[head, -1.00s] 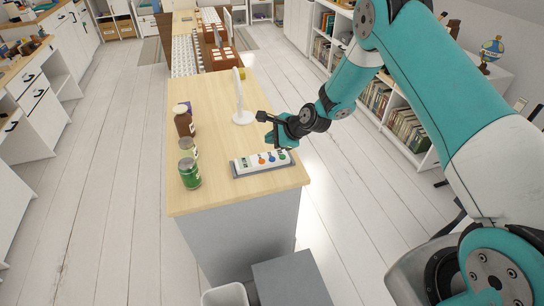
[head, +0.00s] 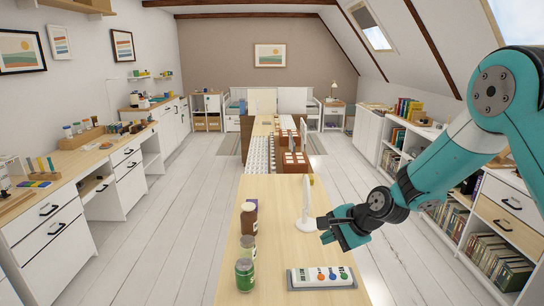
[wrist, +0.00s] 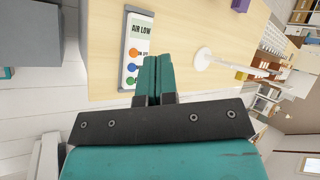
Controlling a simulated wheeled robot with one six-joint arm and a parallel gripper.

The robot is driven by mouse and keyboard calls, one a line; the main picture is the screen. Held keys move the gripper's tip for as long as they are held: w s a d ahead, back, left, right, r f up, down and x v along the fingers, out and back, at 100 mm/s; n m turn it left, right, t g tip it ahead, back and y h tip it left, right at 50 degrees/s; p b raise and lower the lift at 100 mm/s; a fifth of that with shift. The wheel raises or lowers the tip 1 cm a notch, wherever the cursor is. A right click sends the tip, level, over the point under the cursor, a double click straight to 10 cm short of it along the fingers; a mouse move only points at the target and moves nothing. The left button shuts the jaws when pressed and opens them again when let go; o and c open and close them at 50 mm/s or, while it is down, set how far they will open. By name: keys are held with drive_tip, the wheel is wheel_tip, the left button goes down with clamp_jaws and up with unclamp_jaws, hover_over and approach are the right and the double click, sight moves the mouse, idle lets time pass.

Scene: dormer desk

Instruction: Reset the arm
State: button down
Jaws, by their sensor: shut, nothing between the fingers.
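My gripper (head: 343,240) is teal with dark joints and hangs above the right edge of the wooden desk (head: 262,215) in the head view. In the wrist view my gripper (wrist: 158,75) has its two fingers side by side, shut with nothing between them. A white panel with coloured round buttons (head: 320,277) lies on a grey tray below it, and it also shows in the wrist view (wrist: 137,45) with the printed words "AIR LOW". The gripper is apart from the panel.
A white stand (head: 306,212) is close to the gripper. Bookshelves (head: 495,255) line the right; open floor (head: 165,250) lies left.

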drive_tip(key=s+a+r+n+g, duration=0.1)
drive_tip(key=s+a+r+n, duration=0.1)
drive_tip(key=s+r+n, duration=0.45)
drive_tip(key=s+r+n+g, duration=0.1)
drive_tip(key=s+r+n, duration=0.2)
drive_tip(key=s, duration=0.6)
drive_tip(key=s+d+r+n+g+h, duration=0.1)
drive_tip(key=s+r+n, duration=0.2)
drive_tip(key=s+n, duration=0.2)
drive_tip(key=s+r+n+g+h+b, duration=0.1)
drive_tip(key=s+r+n, duration=0.2)
drive_tip(key=s, duration=0.9)
drive_tip(key=shift+s+d+r+n+g, duration=0.15)
drive_tip(key=shift+s+d+n+g, duration=0.2)
drive_tip(key=shift+n, duration=0.5)
drive_tip(key=shift+w, duration=0.1)
